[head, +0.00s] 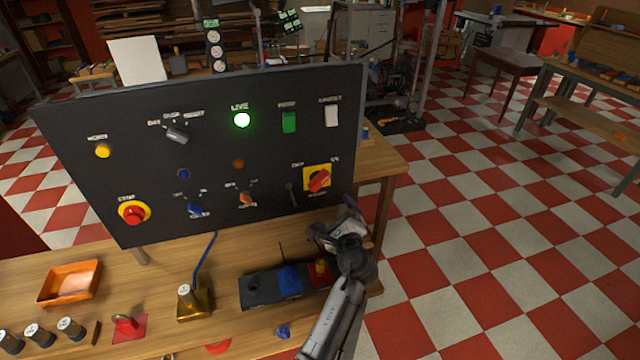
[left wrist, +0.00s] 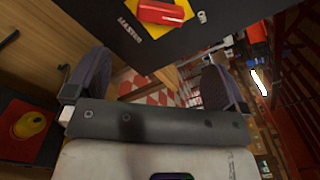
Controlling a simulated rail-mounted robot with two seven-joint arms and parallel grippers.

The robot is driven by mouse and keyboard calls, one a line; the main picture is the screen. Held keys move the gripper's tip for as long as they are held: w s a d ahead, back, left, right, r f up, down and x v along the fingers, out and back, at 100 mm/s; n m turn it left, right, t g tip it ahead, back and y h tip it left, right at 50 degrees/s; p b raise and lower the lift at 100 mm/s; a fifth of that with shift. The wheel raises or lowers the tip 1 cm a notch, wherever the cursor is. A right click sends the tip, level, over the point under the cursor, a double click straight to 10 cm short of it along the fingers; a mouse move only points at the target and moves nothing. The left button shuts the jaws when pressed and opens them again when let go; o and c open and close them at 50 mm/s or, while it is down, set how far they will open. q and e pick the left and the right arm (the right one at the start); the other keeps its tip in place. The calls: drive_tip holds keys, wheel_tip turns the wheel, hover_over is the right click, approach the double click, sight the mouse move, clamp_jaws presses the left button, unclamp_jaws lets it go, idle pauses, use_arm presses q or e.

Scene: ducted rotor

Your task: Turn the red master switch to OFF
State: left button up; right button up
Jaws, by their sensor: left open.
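The red master switch (head: 319,180) sits on a yellow plate (head: 308,187) at the lower right of the black panel (head: 230,140). Its handle is tilted toward the upper right, toward the ON label. In the left wrist view the red switch (left wrist: 162,12) shows at the top edge, partly cut off, with the MASTER and ON labels beside it. My left gripper (head: 338,232) is below the switch, near the panel's lower right corner, and apart from it. In the wrist view its two fingers (left wrist: 155,82) are spread with nothing between them. My right gripper is not in view.
An orange tray (head: 69,283) lies at left.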

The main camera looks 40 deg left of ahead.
sight(320, 184)
use_arm(q)
drive_tip(key=b+x, duration=0.1)
drive_tip(key=x, duration=1.1)
drive_tip(key=shift+w+a, duration=0.2)
drive_tip(key=shift+a, duration=0.05)
drive_tip(key=c, duration=0.8)
drive_tip(key=shift+c, duration=0.2)
drive_tip(key=shift+f+b, duration=0.1)
drive_tip(key=shift+b, duration=0.25)
